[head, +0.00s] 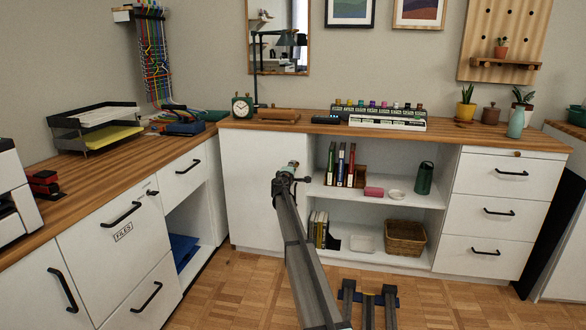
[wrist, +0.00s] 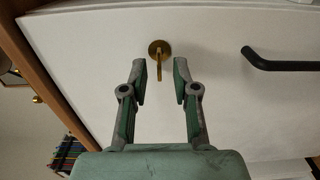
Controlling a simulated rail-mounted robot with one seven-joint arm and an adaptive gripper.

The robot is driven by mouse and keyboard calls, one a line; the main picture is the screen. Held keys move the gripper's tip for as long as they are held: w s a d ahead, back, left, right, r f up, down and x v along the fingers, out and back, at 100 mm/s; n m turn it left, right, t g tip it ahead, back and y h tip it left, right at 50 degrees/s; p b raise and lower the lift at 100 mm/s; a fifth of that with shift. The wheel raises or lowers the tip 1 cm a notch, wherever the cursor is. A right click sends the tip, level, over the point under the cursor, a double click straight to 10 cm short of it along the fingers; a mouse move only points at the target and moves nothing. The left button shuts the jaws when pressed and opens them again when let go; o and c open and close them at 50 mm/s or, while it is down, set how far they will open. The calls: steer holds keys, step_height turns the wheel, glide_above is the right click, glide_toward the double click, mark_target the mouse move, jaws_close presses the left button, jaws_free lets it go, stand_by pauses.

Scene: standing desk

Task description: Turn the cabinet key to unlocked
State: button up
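A brass key (wrist: 159,62) sits in a round brass lock plate on a white cabinet front (wrist: 215,110) in the wrist view. Its narrow grip points toward the bottom of the picture. My gripper (wrist: 159,82) is open, with one fingertip on each side of the key's lower end. I see space between the key and both fingers; nothing is held. In the head view, my arm reaches toward the white cabinet front (head: 247,190) left of the open shelves.
A dark bar handle (wrist: 285,64) sticks out to the right of the key. A wooden counter edge (wrist: 50,75) runs along the left of the wrist view. Open shelves (head: 385,200) and a drawer unit (head: 480,215) stand right of my arm.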

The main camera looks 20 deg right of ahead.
steer(key=v, duration=1)
steer(key=shift+s+a, duration=0.25)
steer(key=shift+s, duration=0.1)
